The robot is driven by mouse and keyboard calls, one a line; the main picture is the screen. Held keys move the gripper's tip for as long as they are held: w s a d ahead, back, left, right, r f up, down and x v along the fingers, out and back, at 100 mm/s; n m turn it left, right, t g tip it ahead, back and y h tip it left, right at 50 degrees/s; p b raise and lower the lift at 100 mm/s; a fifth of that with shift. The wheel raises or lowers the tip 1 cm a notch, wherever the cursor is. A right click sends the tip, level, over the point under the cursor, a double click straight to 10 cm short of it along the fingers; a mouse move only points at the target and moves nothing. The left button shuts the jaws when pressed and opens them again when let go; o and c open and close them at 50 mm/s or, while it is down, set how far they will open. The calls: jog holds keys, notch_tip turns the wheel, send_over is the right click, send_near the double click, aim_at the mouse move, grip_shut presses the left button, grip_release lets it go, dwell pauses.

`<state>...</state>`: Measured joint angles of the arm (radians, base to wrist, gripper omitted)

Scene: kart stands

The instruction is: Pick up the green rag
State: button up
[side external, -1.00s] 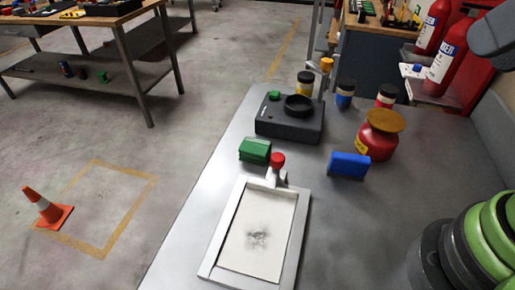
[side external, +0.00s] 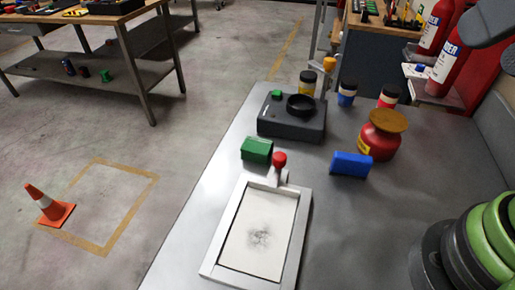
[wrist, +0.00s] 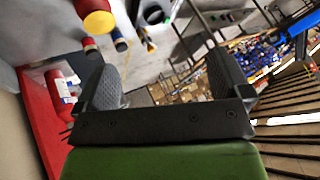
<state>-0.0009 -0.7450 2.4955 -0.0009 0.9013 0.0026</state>
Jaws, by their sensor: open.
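The green rag (side external: 257,150), a small block-like folded bundle, lies on the grey table left of centre in the side view, just in front of a dark device. It is not seen in the wrist view. My gripper shows in the wrist view (wrist: 165,82) with its two dark fingers wide apart and nothing between them. In the side view only dark parts of it show at the top right edge, far from the rag.
A similar blue bundle (side external: 350,164) lies right of the green one. A red-knobbed post (side external: 280,162) and white-framed tray (side external: 233,225) stand close in front. The dark device (side external: 291,125) is behind. A red pot (side external: 381,138) and several jars stand right and back.

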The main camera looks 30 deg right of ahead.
jog(key=w+a+r+m+g, duration=0.2)
jog(key=w, duration=0.8)
jog(key=m+g+h, duration=0.2)
jog(key=m+g, duration=0.1)
jog(key=g, duration=0.2)
send_over(256, 147)
notch_tip(256, 147, down, 27)
jog(key=shift+w+r, duration=0.1)
jog(key=shift+r, duration=0.1)
jog(key=shift+f, duration=3)
jog(key=c, duration=1)
